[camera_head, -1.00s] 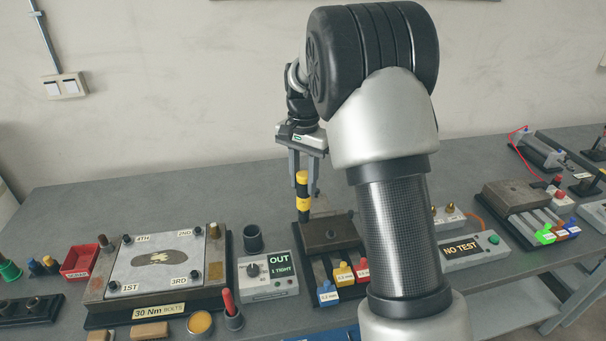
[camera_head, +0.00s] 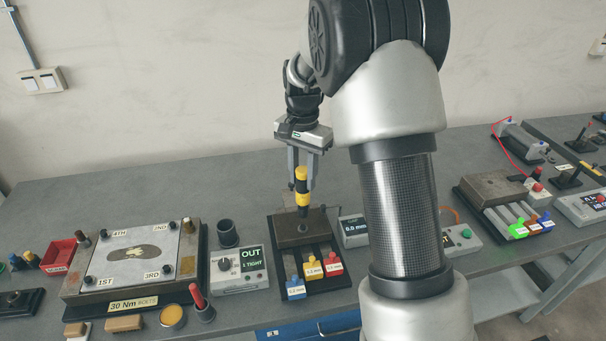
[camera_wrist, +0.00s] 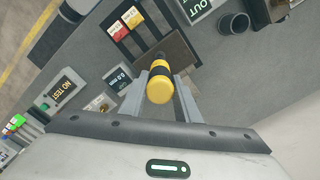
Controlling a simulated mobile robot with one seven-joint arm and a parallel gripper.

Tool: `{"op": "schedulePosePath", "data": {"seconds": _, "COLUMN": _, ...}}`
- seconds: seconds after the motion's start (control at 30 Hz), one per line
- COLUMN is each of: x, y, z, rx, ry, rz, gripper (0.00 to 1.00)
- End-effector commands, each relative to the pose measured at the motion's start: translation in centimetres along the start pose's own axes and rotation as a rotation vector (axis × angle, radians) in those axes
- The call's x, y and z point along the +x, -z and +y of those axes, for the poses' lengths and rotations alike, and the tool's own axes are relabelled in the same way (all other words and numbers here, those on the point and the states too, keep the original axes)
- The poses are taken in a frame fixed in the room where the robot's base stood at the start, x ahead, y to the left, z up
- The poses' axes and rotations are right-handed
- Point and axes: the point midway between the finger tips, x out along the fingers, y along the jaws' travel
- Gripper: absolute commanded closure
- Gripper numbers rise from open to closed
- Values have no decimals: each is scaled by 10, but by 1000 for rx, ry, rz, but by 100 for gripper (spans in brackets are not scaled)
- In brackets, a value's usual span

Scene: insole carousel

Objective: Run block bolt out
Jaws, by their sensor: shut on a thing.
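My gripper (camera_head: 304,172) is shut on a yellow and black driver tool (camera_head: 302,180), held upright. The tool's lower end is over the dark block (camera_head: 290,238), close to the bolt (camera_head: 303,211) in its top; I cannot tell whether it touches. In the wrist view the tool's yellow end (camera_wrist: 159,86) sits between the fingers, with the block (camera_wrist: 178,58) behind it. Blue, yellow and red tags (camera_head: 312,268) stand in the slots in front of the block. A control box (camera_head: 238,270) left of it reads "OUT" and "1 TIGHT".
A plate fixture (camera_head: 130,262) with corner bolts marked 1ST to 4TH stands at left. A dark cup (camera_head: 228,233) and a red-handled tool in a holder (camera_head: 200,302) stand beside it. A display box (camera_head: 354,230) is close to the block's right. The table behind is clear.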

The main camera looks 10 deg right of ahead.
Motion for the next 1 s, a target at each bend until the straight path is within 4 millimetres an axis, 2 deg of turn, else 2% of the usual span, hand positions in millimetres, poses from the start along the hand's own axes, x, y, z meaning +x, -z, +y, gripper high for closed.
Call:
{"op": "schedulePosePath", "data": {"seconds": 0.27, "x": -2, "y": 0, "z": -1, "rx": -1, "ry": 2, "rz": 2, "gripper": 98}}
{"op": "schedulePosePath", "data": {"seconds": 0.8, "x": 38, "y": 0, "z": 0, "rx": -1, "ry": 1, "rz": 1, "gripper": 98}}
{"op": "schedulePosePath", "data": {"seconds": 1.0, "x": 45, "y": 0, "z": -1, "rx": -1, "ry": 1, "rz": 2, "gripper": 98}}
